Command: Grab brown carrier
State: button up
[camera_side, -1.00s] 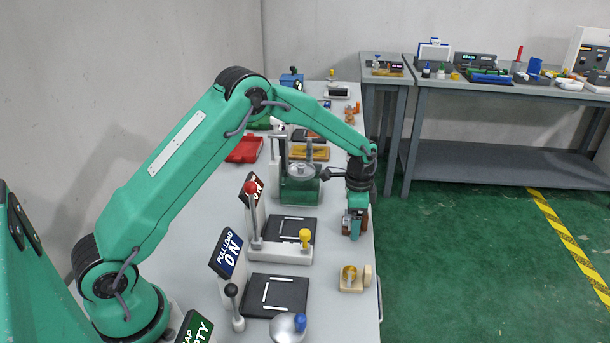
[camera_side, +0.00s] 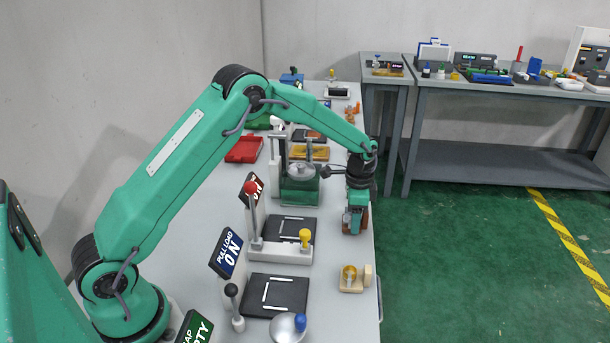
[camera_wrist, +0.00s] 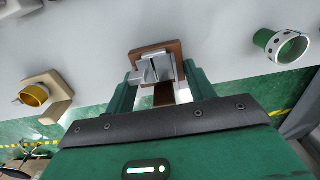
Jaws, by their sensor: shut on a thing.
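The brown carrier (camera_wrist: 163,97) is between my gripper's fingers in the wrist view, with a grey metal block on it. My gripper (camera_wrist: 160,78) is shut on it, one green finger on each side. In the side view, my gripper (camera_side: 355,222) points down near the right edge of the long table. A small brown part of the carrier (camera_side: 366,219) shows beside the fingers there; the rest is hidden. I cannot tell whether the carrier is clear of the tabletop.
A tan holder (camera_side: 355,284) with a gold ring sits nearer the camera on the table edge. A green-and-white ring (camera_wrist: 282,45) lies right in the wrist view. A red-knobbed lever station (camera_side: 280,250) stands left of my gripper.

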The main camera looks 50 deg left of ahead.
jog(key=shift+r, duration=0.55)
notch_tip(320, 180, up, 2)
jog(key=shift+r, duration=0.2)
jog(key=s+d+r, duration=0.6)
jog(key=d+r, duration=0.1)
jog(key=d, duration=0.3)
jog(key=shift+s, duration=0.15)
jog(key=shift+a+f, duration=0.1)
